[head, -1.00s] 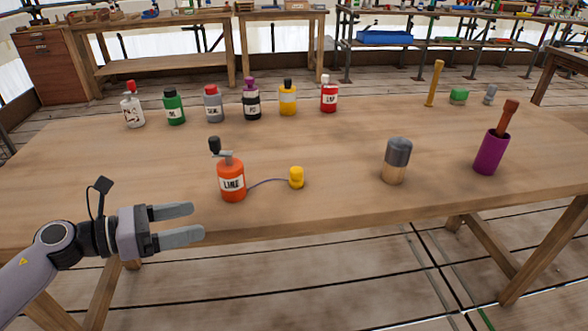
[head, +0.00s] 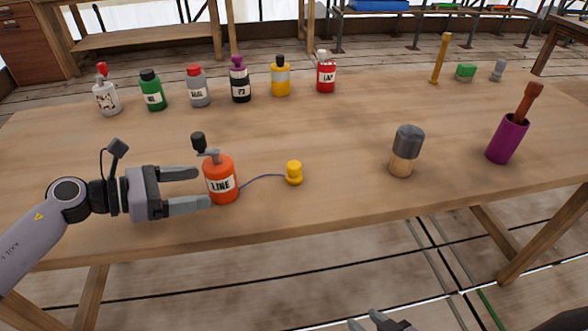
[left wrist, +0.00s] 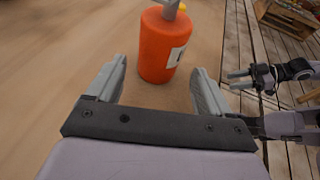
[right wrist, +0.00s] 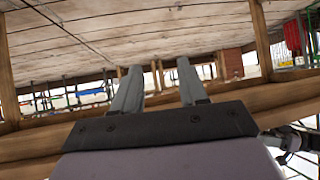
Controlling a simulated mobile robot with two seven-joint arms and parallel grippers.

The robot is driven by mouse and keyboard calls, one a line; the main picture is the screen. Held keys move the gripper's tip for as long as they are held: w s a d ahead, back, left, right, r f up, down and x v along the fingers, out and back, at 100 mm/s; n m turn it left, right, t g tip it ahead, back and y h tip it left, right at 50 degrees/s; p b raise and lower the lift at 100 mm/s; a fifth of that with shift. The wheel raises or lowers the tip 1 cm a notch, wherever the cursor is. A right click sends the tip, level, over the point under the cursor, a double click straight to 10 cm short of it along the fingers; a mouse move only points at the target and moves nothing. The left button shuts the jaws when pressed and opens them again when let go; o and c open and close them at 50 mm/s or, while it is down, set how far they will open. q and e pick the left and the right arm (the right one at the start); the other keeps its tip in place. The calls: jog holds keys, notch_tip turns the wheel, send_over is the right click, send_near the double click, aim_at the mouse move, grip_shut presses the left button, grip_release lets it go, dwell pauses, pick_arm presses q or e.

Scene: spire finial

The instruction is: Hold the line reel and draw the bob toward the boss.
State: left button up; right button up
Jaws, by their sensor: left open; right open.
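The line reel (head: 221,179) is an orange bottle-shaped body labelled LINE, with a grey crank and black knob on top. It stands upright on the table. A thin purple line runs from it to the yellow bob (head: 294,173), which stands to its right. A wooden cylinder with a dark grey domed top (head: 405,150), perhaps the boss, stands further right. My left gripper (head: 203,187) is open, its fingertips at the reel's left side; in the left wrist view the reel (left wrist: 160,47) is just ahead, between the finger lines. My right gripper (head: 368,322) is open and empty, below the table's front edge.
A purple cup (head: 506,139) with a brown-handled tool stands at the right. Several labelled bottles (head: 240,80) line the back left. The table middle is clear.

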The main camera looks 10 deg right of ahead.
aim_at(216, 184)
pick_arm(q)
jog(key=b+x, duration=0.1)
jog(key=x, duration=0.3)
jog(key=shift+a, duration=0.1)
jog(key=shift+b+x, duration=0.4)
jog(key=shift+x, duration=0.4)
jog(key=c, duration=0.6)
jog(key=shift+c, duration=0.2)
